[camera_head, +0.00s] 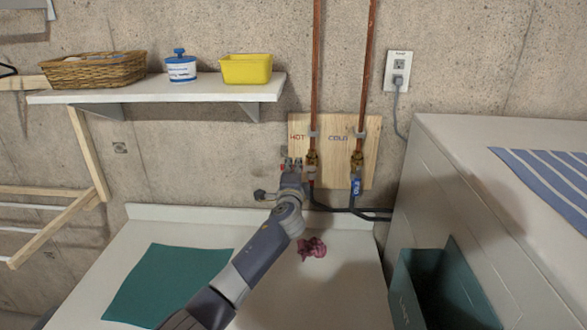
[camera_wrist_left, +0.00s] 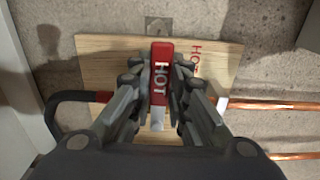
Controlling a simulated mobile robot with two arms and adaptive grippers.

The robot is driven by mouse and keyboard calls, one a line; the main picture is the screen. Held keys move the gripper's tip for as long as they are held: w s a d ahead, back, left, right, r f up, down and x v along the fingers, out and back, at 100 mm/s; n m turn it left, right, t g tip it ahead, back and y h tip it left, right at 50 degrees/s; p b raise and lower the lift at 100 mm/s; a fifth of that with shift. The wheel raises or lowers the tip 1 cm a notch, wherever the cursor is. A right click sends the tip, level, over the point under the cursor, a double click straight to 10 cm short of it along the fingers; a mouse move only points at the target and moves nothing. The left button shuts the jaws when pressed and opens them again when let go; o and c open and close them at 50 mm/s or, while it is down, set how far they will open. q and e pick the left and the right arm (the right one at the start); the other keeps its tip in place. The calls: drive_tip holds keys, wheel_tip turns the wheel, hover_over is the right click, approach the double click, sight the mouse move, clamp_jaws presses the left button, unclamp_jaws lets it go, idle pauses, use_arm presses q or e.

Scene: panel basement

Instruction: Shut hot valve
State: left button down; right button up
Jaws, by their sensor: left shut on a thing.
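The hot valve (camera_head: 312,156) is brass and sits at the foot of the left copper pipe, on a wooden board marked HOT and COLD. Its red HOT handle (camera_wrist_left: 161,78) shows between the fingers of my left gripper (camera_wrist_left: 160,88) in the left wrist view, lying across the line of the copper pipes. My left gripper (camera_head: 291,165) is shut on this handle; in the head view it mostly hides the handle. The cold valve (camera_head: 357,160) has a blue handle (camera_head: 355,185) pointing down, in line with its pipe. My right gripper is not in view.
A shelf (camera_head: 200,92) at upper left holds a basket (camera_head: 95,71), a blue-white container (camera_head: 181,67) and a yellow bin (camera_head: 246,69). Below lie a green mat (camera_head: 168,283) and a crumpled pink cloth (camera_head: 312,248). A white cabinet (camera_head: 440,190) stands at right.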

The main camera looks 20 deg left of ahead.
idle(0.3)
use_arm(q)
drive_tip(key=c, duration=1.5)
unclamp_jaws()
drive_tip(key=shift+s, duration=0.1)
drive_tip(key=v, duration=1.1)
drive_tip(key=shift+s+d, duration=0.15)
drive_tip(key=shift+s, duration=0.2)
